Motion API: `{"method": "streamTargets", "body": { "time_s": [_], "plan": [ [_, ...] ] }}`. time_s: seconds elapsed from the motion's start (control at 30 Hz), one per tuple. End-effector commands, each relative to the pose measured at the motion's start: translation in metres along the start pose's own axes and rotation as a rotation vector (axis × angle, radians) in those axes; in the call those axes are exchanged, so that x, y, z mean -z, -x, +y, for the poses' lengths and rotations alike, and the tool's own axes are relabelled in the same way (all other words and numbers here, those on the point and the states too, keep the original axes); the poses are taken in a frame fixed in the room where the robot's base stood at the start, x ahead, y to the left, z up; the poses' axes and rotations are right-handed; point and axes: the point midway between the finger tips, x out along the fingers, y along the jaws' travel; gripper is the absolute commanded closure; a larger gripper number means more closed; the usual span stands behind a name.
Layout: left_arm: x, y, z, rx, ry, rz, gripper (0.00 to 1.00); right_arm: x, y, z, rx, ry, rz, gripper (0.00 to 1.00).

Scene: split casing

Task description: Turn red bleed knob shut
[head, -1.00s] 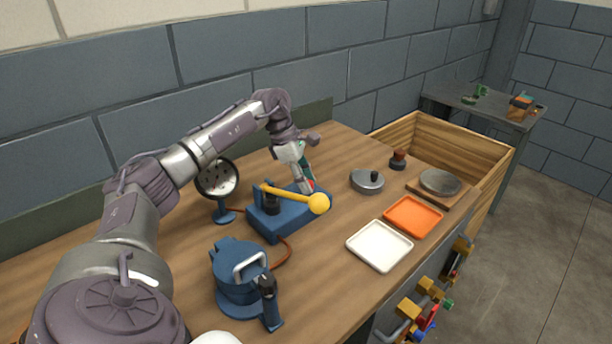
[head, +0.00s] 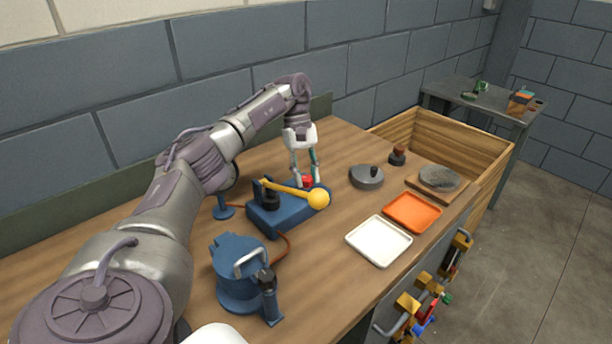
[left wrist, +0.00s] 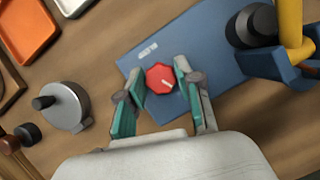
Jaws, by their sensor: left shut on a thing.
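The red bleed knob (left wrist: 160,78) sits on the blue pump base (left wrist: 205,55), near its end. It has a pale pointer mark on top. In the head view the knob (head: 308,181) shows as a small red spot at the far end of the blue base (head: 283,213). My left gripper (left wrist: 161,80) points down over the knob, with one teal-padded finger on each side, shut on it. The left gripper (head: 307,179) also shows in the head view above the base. My right gripper is not in view.
A yellow-knobbed lever (head: 318,198) stands close in front of the gripper. A blue casing (head: 238,270), a white tray (head: 379,241), an orange tray (head: 412,212) and a grey lidded pot (head: 366,176) are nearby. A wooden crate (head: 470,145) stands at the right.

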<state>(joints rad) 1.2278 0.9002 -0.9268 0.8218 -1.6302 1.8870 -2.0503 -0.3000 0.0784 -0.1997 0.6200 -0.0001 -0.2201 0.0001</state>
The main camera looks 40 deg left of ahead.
Motion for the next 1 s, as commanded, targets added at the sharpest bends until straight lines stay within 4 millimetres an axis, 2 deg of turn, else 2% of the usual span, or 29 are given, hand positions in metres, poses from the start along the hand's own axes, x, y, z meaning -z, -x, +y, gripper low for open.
{"method": "streamTargets", "body": {
  "time_s": [0.5, 1.0],
  "plan": [
    [0.0, 0.0022, 0.0021, 0.146, -0.364, 0.005, 1.0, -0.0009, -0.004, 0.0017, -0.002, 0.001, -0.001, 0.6],
    [0.0003, 0.0021, 0.0022, 0.187, -0.465, 0.007, 1.0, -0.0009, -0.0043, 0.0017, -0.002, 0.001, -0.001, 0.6]
  ]
}}
